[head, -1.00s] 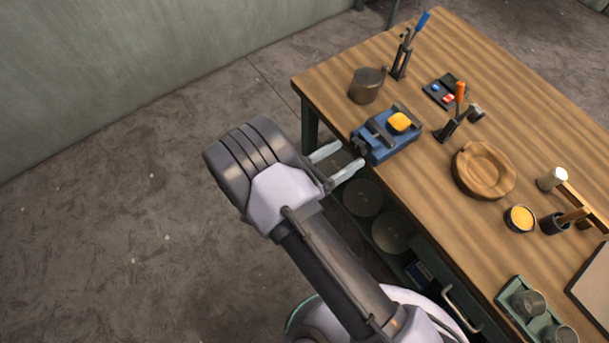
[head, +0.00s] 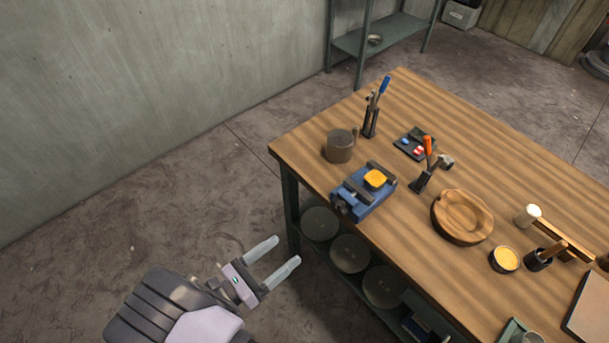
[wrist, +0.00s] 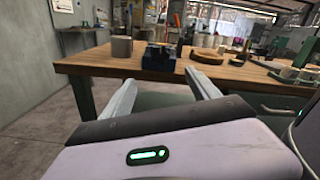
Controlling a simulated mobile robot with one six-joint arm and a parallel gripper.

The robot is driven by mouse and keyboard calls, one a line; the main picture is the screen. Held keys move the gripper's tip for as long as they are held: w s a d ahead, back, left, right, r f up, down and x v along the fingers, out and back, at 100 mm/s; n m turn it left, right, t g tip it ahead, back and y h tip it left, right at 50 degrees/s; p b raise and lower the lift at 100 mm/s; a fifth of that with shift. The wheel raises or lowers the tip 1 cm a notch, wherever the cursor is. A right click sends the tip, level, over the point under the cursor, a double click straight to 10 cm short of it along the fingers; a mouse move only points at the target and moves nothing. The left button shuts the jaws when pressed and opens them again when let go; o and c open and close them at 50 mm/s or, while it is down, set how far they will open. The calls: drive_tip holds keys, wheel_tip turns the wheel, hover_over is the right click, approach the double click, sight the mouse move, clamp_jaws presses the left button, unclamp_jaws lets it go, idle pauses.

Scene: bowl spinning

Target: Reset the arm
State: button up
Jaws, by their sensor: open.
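My gripper (head: 272,262) is open and empty in the head view, off the left side of the wooden workbench (head: 300,150) and apart from it. Its two pale fingers are spread and point up and right toward the bench. In the wrist view the fingers of my gripper (wrist: 163,92) are spread, with the bench edge (wrist: 100,68) ahead of them. A blue vise (head: 362,197) with a yellow piece (head: 375,178) on it sits at the near left bench edge. The vise also shows in the wrist view (wrist: 158,58).
A grey mug (head: 340,147), a holder with a blue-handled tool (head: 371,113), an orange-handled tool (head: 427,152) and a wooden bowl (head: 462,217) stand on the bench. Round discs (head: 350,254) lie on the shelf below. The floor (head: 120,215) left of the bench is clear.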

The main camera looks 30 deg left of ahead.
drive_tip(key=w+d+r+m+g+h+b, duration=0.15)
drive_tip(key=w+d+r+m+g, duration=0.25)
drive_tip(key=d+r+m+g, duration=0.4)
drive_tip(key=w+d+r+m+g+h+b, duration=0.15)
drive_tip(key=w+d+r+m+g, duration=0.35)
drive_tip(key=d+m, duration=0.55)
drive_tip(key=s+d+r+m+t+y+b, duration=0.1)
drive_tip(key=s+d+r+m+y, duration=0.3)
drive_tip(key=m, duration=0.6)
drive_tip(key=s+d+r+m+t+y+b, duration=0.1)
drive_tip(key=s+d+r+m+y+b, duration=0.3)
drive_tip(key=d+m+y, duration=0.3)
drive_tip(key=d+m, duration=0.1)
drive_tip(key=m, duration=0.3)
drive_tip(key=shift+s+r+y, duration=0.15)
drive_tip(key=shift+s+y, duration=0.05)
drive_tip(key=shift+y, duration=0.2)
